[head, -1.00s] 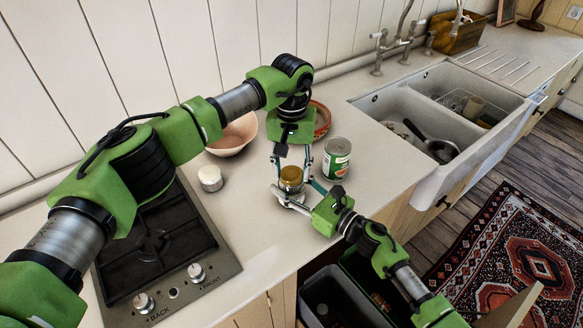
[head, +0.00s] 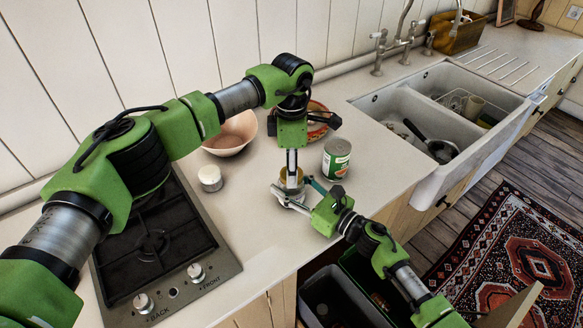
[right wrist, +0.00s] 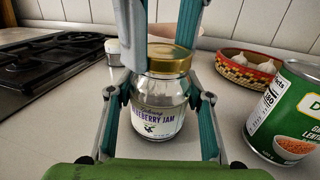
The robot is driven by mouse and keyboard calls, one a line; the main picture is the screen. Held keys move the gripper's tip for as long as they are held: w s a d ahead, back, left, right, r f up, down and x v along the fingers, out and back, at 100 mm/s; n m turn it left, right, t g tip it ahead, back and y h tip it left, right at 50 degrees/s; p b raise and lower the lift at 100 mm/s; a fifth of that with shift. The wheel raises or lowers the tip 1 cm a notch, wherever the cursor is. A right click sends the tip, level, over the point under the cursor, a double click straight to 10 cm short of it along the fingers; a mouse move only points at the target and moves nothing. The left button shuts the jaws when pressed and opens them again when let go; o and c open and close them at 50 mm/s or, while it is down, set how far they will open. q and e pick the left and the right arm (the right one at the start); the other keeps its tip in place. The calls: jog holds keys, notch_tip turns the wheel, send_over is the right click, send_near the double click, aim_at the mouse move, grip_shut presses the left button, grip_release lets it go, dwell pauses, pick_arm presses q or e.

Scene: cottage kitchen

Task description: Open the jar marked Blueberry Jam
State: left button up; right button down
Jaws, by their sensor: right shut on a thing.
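The jar marked Blueberry Jam (right wrist: 158,115) stands upright on the counter, clear glass with a white label. Its gold lid (right wrist: 170,60) sits on top. My right gripper (head: 291,195) is shut around the jar's body, with a finger on each side in the right wrist view. My left gripper (head: 291,172) points straight down from above. Its fingers are on either side of the lid in the right wrist view, one in front at the left and one behind. Whether they press on the lid is unclear. In the head view they hide part of the jar.
A green-labelled can (head: 336,158) stands close to the right of the jar. A patterned bowl with garlic (right wrist: 246,72), a pink bowl (head: 232,134) and a small white-lidded container (head: 211,178) are behind. A stove (head: 165,250) is left, a sink (head: 440,125) right.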

pick_arm(q)
jog(key=n, duration=0.3)
jog(key=shift+n, duration=0.4)
jog(key=n, duration=1.8)
jog(key=shift+r, duration=0.1)
jog(key=n, duration=0.3)
jog(key=shift+n, duration=0.4)
jog(key=n, duration=0.3)
jog(key=shift+n, duration=0.4)
jog(key=n, duration=0.4)
jog(key=shift+n, duration=0.3)
